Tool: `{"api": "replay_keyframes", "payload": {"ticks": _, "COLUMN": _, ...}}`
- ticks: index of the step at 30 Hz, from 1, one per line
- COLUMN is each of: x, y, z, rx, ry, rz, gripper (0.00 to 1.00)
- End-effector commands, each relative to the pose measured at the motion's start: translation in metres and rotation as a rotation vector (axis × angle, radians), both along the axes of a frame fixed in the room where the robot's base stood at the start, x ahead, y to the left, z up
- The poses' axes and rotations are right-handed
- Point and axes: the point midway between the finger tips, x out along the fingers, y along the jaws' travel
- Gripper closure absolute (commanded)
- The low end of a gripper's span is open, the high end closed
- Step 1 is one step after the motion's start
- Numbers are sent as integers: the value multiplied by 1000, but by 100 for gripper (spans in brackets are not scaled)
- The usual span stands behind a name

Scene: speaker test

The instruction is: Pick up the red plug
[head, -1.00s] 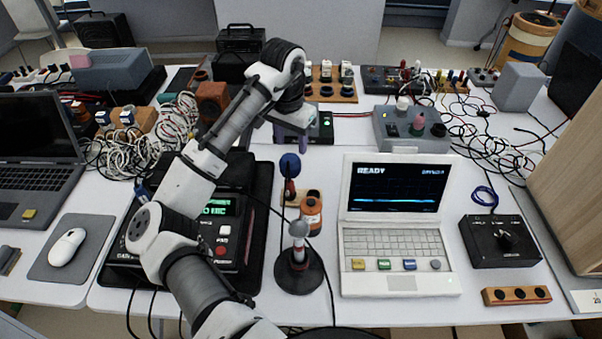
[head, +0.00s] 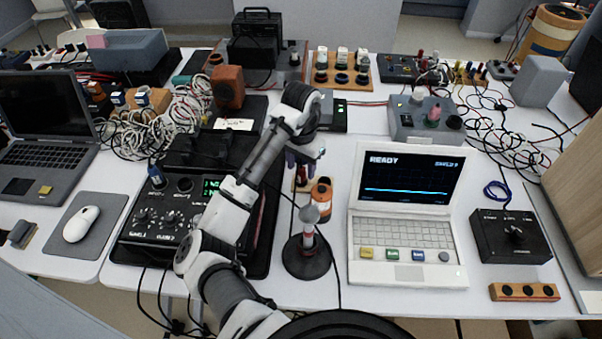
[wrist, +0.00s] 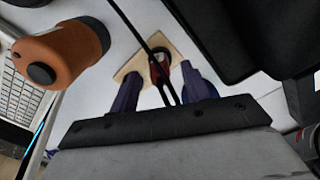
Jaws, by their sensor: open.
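The red plug (wrist: 157,70) stands on a small wooden block (wrist: 182,47) and shows between the two purple fingers of my gripper (wrist: 160,75) in the wrist view. A thin black cable crosses in front of it. The fingers are open, one on each side of the plug; I cannot tell whether either touches it. A blue rounded part (wrist: 213,91) shows beside the right finger, partly hidden. In the head view my gripper (head: 303,156) is low over the block, and only a bit of the red plug (head: 301,174) shows below it.
An orange-brown cylinder (head: 321,196) stands close to the right of the block. A round black stand (head: 306,258) with a grey-topped piece is in front. A white laptop (head: 407,235) is to the right, and a black instrument (head: 160,222) to the left. Loose cables lie around.

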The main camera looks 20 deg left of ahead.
Motion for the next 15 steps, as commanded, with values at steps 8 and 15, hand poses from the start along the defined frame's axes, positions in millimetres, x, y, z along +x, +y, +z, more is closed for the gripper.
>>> {"api": "replay_keyframes", "payload": {"ticks": 8, "x": 0, "y": 0, "z": -24, "rx": 1, "ry": -1, "rz": 0, "gripper": 53}}
{"api": "replay_keyframes", "payload": {"ticks": 15, "x": 0, "y": 0, "z": -24, "rx": 1, "ry": 0, "rz": 0, "gripper": 61}}
